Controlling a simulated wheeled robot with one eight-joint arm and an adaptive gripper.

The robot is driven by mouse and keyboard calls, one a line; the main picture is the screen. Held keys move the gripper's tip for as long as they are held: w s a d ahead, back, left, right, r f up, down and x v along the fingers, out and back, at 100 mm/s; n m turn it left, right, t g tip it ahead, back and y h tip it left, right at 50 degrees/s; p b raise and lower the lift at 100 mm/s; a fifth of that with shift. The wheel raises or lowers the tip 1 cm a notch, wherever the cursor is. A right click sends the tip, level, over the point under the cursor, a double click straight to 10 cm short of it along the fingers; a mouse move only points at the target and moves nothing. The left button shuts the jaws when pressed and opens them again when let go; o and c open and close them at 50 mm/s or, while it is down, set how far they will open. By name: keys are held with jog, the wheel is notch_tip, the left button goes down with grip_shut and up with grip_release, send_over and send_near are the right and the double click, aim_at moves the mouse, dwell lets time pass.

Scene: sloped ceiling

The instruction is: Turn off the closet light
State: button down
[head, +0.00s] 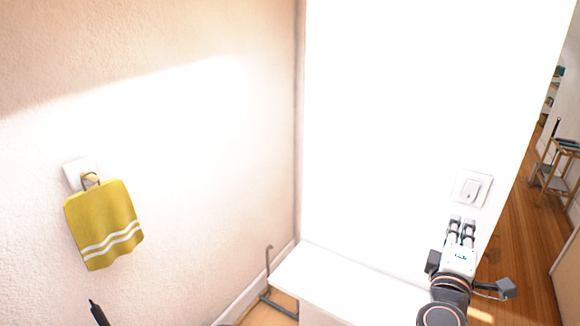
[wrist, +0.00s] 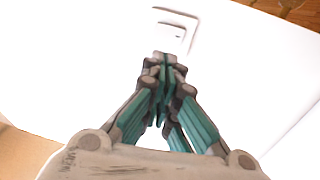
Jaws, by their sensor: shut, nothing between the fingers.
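A white light switch (head: 472,189) with a raised rocker is mounted on the bright white wall, right of centre in the head view. The switch plate (wrist: 184,18) also shows at the top of the wrist view, just beyond the fingertips. My gripper (head: 462,222) is just below the switch in the head view, pointing up toward it. Its fingers (wrist: 165,62) are shut together and empty. Whether the fingertips touch the wall or the plate cannot be told. The closet light itself is not in view.
A yellow towel (head: 104,225) hangs from a hook on the left wall. A white ledge (head: 345,275) juts out below the switch wall, left of my arm. The wall ends at the right, with wooden floor (head: 520,250) and a small wooden table (head: 556,165) beyond.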

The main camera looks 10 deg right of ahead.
aim_at(467, 184)
jog(key=b+x, duration=0.1)
jog(key=x, duration=1.1)
jog(key=shift+w+d, duration=0.2)
jog(key=shift+d, duration=0.1)
jog(key=shift+w+d+r, duration=0.1)
jog(key=shift+w+d, duration=0.15)
jog(key=shift+w+d+r, duration=0.2)
jog(key=shift+w, duration=0.1)
